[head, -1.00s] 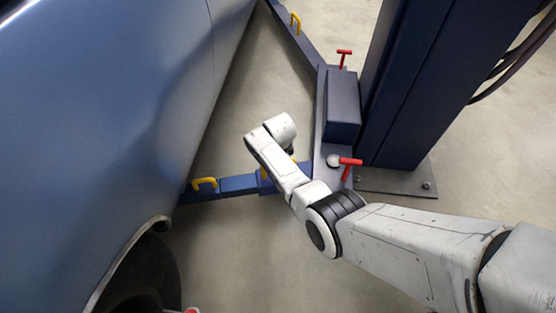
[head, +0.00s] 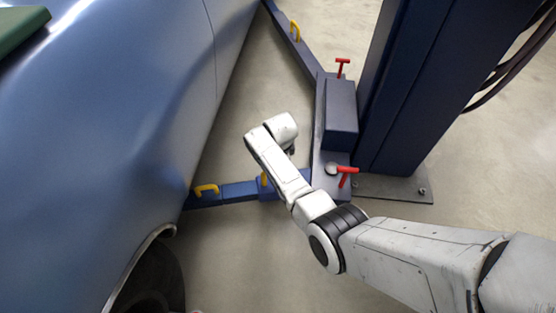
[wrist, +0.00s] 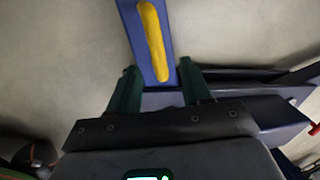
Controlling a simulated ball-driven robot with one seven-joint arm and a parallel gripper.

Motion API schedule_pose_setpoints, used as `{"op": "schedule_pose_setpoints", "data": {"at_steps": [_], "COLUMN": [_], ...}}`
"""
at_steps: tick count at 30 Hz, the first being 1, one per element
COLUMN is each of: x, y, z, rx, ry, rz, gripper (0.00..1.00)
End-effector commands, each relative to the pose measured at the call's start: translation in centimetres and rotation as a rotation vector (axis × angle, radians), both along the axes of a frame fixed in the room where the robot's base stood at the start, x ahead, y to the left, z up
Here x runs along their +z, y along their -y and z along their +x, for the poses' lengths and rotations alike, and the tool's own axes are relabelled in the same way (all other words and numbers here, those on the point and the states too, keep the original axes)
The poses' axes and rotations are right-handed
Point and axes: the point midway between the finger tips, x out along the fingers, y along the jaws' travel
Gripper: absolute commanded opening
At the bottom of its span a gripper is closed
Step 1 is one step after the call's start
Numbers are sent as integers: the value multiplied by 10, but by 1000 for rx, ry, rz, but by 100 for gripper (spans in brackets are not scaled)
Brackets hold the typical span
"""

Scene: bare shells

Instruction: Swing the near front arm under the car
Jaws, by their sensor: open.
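The car (head: 110,130) is blue and fills the left of the head view, its dark wheel (head: 150,280) at the bottom. The near front arm (head: 238,190) is a blue bar running left from the lift's base. Its left end meets the car's lower edge in the picture; whether it is beneath the car I cannot tell. A yellow handle (head: 206,190) stands near that end, and another (head: 264,179) nearer the base. In the wrist view, my gripper (wrist: 158,76) is open and empty, with a yellow handle (wrist: 153,40) just beyond its dark green fingers. My wrist hides part of the bar.
The dark blue lift post (head: 420,80) stands at the right on a bolted plate (head: 400,188). A second blue arm (head: 290,40) with a yellow handle runs to the upper left. Red levers (head: 346,176) stick up at the pivots. Bare floor (head: 235,130) lies between the two arms.

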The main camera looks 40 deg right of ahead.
Motion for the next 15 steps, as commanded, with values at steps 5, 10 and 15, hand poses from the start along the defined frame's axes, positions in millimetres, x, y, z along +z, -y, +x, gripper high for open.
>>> {"op": "schedule_pose_setpoints", "data": {"at_steps": [5, 10, 15], "x": [32, 44, 45], "y": [-4, -4, -5], "z": [-5, -7, -8], "rx": [1, 0, -1], "ry": [1, 1, -1], "rz": [0, 0, 1], "gripper": [48, 48, 48]}}
